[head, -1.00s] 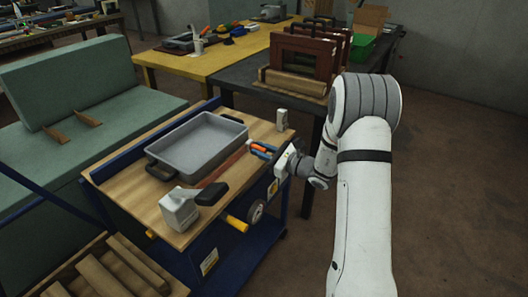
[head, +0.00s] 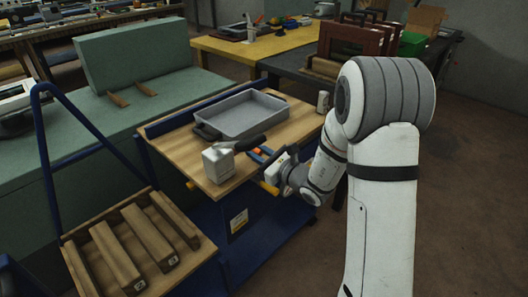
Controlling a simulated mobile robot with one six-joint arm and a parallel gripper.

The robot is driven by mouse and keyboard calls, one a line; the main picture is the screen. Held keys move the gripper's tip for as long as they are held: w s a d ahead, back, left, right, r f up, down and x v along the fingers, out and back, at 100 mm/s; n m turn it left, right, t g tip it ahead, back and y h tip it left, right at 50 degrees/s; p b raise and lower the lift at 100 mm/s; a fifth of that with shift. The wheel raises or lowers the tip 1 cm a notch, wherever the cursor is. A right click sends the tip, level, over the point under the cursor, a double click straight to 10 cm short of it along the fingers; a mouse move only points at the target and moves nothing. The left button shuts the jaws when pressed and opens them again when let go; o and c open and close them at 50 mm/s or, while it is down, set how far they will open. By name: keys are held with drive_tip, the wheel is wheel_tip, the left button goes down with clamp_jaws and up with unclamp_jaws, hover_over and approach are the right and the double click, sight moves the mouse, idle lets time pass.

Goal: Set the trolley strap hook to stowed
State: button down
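A blue-framed trolley with a wooden top (head: 182,148) stands in the middle of the head view. A yellow handle-like part (head: 268,187) shows at its front side, partly behind my arm. I cannot make out the strap hook or its setting. My gripper (head: 270,160) is at the trolley's right front edge, pointing toward the top. Blue and orange pieces show at its tip, and I cannot tell whether they are fingers or tools on the top. The finger opening is too small and hidden to judge, as is any contact with the trolley.
A grey tray (head: 243,116) and a white block-shaped item (head: 218,164) with a dark handle near it are on the trolley top. A wooden rack holding several bars (head: 118,258) and a blue tube frame (head: 75,117) stand at left. A green bench (head: 95,150) is behind. Floor is clear at right.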

drive_tip(key=c, duration=1.3)
unclamp_jaws()
drive_tip(key=shift+w, duration=0.1)
drive_tip(key=shift+o, duration=0.2)
drive_tip(key=v, duration=0.7)
drive_tip(key=shift+s+d, duration=0.3)
